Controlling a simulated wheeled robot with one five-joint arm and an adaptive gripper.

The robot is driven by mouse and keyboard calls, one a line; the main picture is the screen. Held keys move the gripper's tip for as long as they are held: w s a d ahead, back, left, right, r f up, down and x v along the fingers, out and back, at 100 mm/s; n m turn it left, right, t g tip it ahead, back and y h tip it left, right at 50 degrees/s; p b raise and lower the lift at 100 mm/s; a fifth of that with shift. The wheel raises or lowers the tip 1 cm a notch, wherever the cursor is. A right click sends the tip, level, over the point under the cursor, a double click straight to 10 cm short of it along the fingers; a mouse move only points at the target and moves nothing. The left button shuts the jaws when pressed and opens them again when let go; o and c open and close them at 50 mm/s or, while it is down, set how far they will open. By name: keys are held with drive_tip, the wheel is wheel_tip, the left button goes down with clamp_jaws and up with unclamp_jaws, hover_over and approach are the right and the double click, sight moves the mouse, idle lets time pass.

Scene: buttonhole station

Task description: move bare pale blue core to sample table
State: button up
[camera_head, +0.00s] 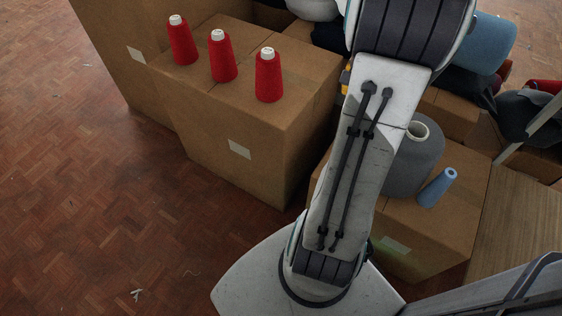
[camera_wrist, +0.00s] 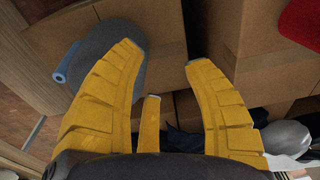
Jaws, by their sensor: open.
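The bare pale blue core (camera_head: 437,187) is a slim tapered tube standing on a cardboard box at the right of the head view, just beside a large grey cone of yarn. In the wrist view the core (camera_wrist: 66,62) shows at the upper left, partly hidden by the grey cone and close to my left finger. My gripper (camera_wrist: 160,55) has yellow fingers spread apart with nothing between them. In the head view my arm hides most of my gripper. I cannot make out the sample table for certain.
The grey cone (camera_head: 413,160) stands against the core's left side. Three red cones (camera_head: 221,57) stand on another cardboard box (camera_head: 250,130). A wooden surface (camera_head: 520,225) lies right of the core's box (camera_head: 420,235). Parquet floor (camera_head: 90,190) is open at left.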

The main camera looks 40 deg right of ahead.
drive_tip(key=w+a+r+n+t, duration=0.1)
drive_tip(key=a+n, duration=0.8)
drive_tip(key=a, duration=1.3)
drive_tip(key=shift+w+a+r, duration=0.2)
drive_tip(key=shift+a+r, duration=0.05)
drive_tip(key=shift+r, duration=0.65)
drive_tip(key=shift+o, duration=0.5)
drive_tip(key=s+a+n, duration=0.3)
drive_tip(key=s+a, duration=0.1)
drive_tip(key=a, duration=0.2)
drive_tip(key=shift+a+f+n+t+y, duration=0.2)
drive_tip(key=shift+f+n+t+y, duration=0.2)
drive_tip(key=shift+f, duration=0.05)
drive_tip(key=shift+s+a+f+n, duration=0.1)
drive_tip(key=shift+s+a+n, duration=0.2)
drive_tip(key=shift+s+a, duration=0.1)
